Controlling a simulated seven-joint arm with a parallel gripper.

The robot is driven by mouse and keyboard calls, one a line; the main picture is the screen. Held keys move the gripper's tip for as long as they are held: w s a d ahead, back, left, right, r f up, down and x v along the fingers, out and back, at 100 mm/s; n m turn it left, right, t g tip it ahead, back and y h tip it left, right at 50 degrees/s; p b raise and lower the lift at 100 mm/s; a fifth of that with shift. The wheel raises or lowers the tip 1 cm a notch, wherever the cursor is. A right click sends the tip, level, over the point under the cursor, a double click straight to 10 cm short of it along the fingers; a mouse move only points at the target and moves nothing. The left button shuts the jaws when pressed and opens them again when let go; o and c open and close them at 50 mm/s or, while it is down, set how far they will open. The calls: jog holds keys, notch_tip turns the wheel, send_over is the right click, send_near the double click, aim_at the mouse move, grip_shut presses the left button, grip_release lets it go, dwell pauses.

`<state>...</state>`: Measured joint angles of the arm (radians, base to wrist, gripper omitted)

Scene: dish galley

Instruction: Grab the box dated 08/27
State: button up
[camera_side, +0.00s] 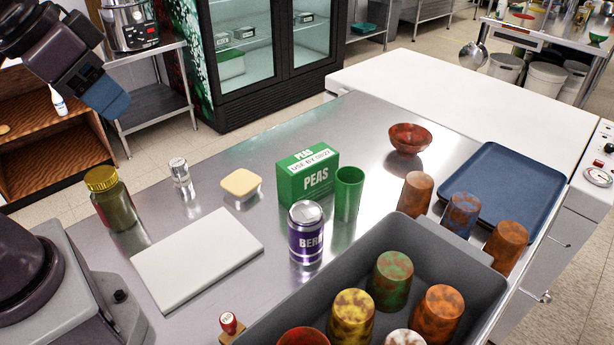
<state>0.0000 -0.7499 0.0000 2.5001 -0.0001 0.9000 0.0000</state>
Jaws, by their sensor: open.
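A green box of peas (308,177) stands upright near the middle of the steel counter.
A white board (196,259), a jar (110,199) and a shaker (181,178) are further left. A grey bin (437,240) with several cups fills the right front.

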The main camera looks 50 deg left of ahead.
jog(key=o, duration=0.9)
